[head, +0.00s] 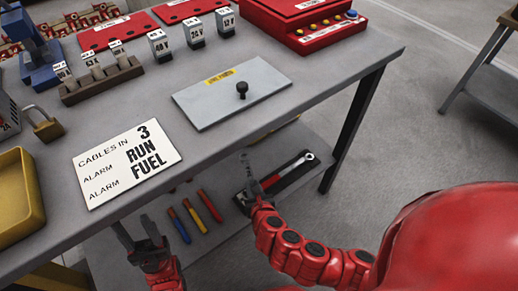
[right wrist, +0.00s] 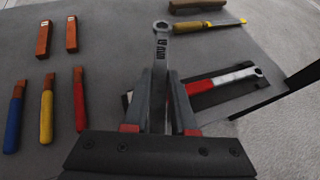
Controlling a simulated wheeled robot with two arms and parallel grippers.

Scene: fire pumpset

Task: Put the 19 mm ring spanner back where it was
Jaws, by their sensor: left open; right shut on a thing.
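My right gripper (right wrist: 160,100) is shut on a grey ring spanner (right wrist: 161,45), whose ring end points away from me in the right wrist view. Its marking is too small to read surely. In the head view my right gripper (head: 248,178) is over the lower shelf, beside a black tray (right wrist: 262,97). A red-handled tool with a silver ring end (right wrist: 228,79) lies in this tray, also seen in the head view (head: 288,171). The near part of the tray is hidden by my gripper. My left gripper (head: 138,234) is open and empty at the bench's front edge.
Blue, yellow and red-handled tools (right wrist: 47,110) lie left on the lower shelf (right wrist: 110,60). A yellow-handled tool (right wrist: 208,25) lies farther back. The bench top (head: 290,55) overhangs the shelf and carries a sign (head: 128,163) and a grey plate (head: 215,100). A bench leg (head: 352,125) stands at right.

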